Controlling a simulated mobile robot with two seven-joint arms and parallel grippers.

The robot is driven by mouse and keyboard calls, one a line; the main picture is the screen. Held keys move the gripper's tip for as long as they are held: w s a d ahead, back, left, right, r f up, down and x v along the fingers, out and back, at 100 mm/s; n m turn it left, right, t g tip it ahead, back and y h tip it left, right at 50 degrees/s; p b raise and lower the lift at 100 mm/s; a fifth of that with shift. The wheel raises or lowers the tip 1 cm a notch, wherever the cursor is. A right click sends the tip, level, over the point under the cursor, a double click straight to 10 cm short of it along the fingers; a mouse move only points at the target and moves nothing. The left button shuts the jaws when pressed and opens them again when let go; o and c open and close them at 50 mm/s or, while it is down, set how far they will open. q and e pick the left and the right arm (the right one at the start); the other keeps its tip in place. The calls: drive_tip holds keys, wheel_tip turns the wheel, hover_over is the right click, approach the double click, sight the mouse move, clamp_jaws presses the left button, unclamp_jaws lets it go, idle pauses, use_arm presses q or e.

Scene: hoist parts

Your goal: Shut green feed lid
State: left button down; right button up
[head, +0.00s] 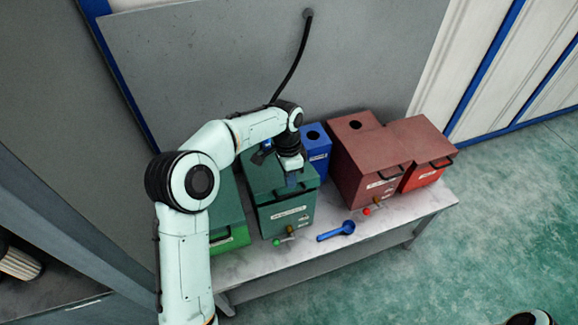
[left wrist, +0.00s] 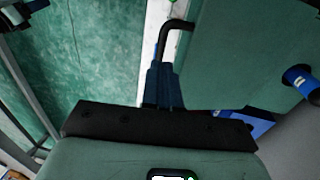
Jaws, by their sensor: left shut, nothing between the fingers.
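A dark green box (head: 287,214) with a pale label stands on the bench. Its green top (head: 262,178) looks level and down in the head view. A green surface with a black handle (left wrist: 176,32) at its edge fills the upper right of the left wrist view. My left gripper (head: 291,179) is over the front of this box top. Its dark fingers (left wrist: 163,85) are shut and empty, close by the handle; I cannot tell whether they touch it. A second, brighter green box (head: 232,238) stands to the left, partly hidden by my arm. My right gripper is out of view.
A blue box (head: 318,143) stands to the right, then a dark red box (head: 360,180) and a red box (head: 425,177) with a dark red top. A blue scoop (head: 337,231) lies near the front edge of the bench (head: 390,228). A grey panel (head: 200,60) stands behind.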

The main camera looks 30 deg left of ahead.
use_arm(q)
drive_tip(key=shift+s+d+f, duration=0.1)
drive_tip(key=shift+d+f, duration=0.05)
drive_tip(key=shift+f, duration=1.15)
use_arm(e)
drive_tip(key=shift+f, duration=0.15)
use_arm(q)
wheel_tip(320, 180, down, 8)
drive_tip(key=s+d+t+y+b, duration=0.1)
drive_tip(key=s+d+y+b, duration=0.1)
drive_tip(key=b, duration=0.7)
drive_tip(key=shift+t, duration=0.4)
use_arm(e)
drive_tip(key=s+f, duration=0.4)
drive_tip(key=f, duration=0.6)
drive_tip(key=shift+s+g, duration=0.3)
use_arm(q)
drive_tip(key=shift+f, duration=0.1)
